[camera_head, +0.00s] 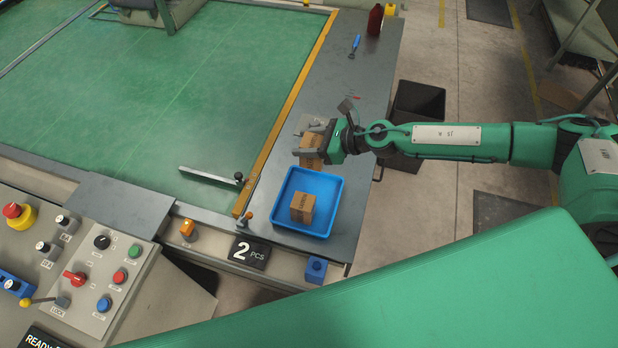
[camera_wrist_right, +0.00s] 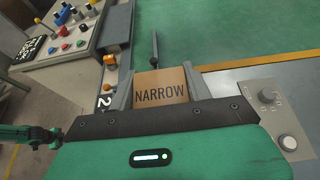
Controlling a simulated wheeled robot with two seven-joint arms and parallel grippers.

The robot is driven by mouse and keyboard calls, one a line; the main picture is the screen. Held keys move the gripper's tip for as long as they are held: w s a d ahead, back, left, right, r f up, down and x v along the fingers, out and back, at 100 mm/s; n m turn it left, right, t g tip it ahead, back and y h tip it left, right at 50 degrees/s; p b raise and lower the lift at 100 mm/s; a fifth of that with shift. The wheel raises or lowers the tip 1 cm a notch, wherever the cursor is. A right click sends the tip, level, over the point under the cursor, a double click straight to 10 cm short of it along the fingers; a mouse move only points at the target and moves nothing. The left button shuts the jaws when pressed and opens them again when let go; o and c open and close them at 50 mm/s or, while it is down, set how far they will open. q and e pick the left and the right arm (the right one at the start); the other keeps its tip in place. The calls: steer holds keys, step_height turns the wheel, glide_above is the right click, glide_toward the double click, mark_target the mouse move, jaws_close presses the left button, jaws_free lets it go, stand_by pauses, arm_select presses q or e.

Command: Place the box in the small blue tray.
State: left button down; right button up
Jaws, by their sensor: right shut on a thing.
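A blue tray (camera_head: 283,184) lies on the grey side table, with one cardboard box (camera_head: 302,207) standing inside it. My right gripper (camera_head: 309,151) is shut on a second cardboard box (camera_head: 311,148), just beyond the tray's far edge in the head view. In the right wrist view the held box (camera_wrist_right: 161,86) shows the word "NARROW" between the two fingers. The head view does not show clearly whether the held box touches the table. My left gripper is not in view.
The grey side table (camera_head: 365,85) carries a red bottle (camera_head: 375,19) and a blue-handled tool (camera_head: 355,45) at its far end. A green work surface (camera_head: 200,90) lies to the left. A control panel (camera_head: 85,265) with several buttons is at lower left. A dark bin (camera_head: 420,103) stands beside the table.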

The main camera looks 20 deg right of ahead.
steer(key=shift+f+b, duration=0.9)
steer(key=shift+f, duration=6.3)
steer(key=shift+f, duration=0.2)
steer(key=o, duration=0.9)
steer(key=shift+r, duration=0.1)
